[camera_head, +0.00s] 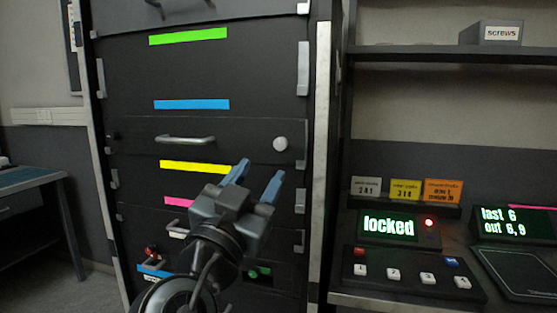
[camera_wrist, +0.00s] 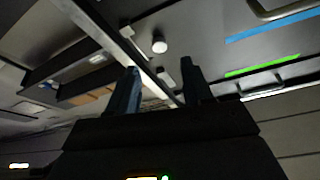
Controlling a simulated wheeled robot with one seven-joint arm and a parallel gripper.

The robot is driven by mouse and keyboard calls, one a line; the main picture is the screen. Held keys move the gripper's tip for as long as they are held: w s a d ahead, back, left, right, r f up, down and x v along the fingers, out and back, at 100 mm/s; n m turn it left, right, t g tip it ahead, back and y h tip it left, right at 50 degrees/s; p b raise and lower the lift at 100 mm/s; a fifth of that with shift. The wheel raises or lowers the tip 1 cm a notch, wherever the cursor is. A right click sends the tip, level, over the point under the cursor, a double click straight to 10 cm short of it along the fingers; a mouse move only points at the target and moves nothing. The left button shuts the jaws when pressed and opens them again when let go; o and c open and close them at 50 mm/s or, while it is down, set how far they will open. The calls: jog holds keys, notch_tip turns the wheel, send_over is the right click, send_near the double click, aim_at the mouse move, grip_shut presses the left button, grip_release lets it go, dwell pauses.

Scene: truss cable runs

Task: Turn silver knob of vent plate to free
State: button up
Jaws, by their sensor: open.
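The silver knob (camera_head: 280,144) is a small round light-coloured knob at the right end of a dark rack panel, the vent plate (camera_head: 240,142). A silver bar handle (camera_head: 185,140) is on the same panel to the left. My gripper (camera_head: 257,178) is open and empty, in front of the rack, a little below and left of the knob and apart from it. In the wrist view, a round pale knob (camera_wrist: 159,46) shows beyond and between the two open fingers (camera_wrist: 160,88).
Green, blue, yellow (camera_head: 195,167) and pink strips mark the rack panels. A pale vertical post (camera_head: 319,160) edges the rack on the right. Right of it, a shelf holds a display reading "locked" (camera_head: 388,226), a numbered button box (camera_head: 410,272) and small cards. A desk (camera_head: 30,180) stands left.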

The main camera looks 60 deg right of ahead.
aim_at(280, 145)
jog(key=p+x, duration=0.2)
jog(key=x, duration=0.4)
jog(key=shift+d+r, duration=0.1)
jog(key=shift+r, duration=0.15)
jog(key=shift+x, duration=0.8)
jog(key=shift+f, duration=0.15)
jog(key=shift+c, duration=0.2)
grip_shut()
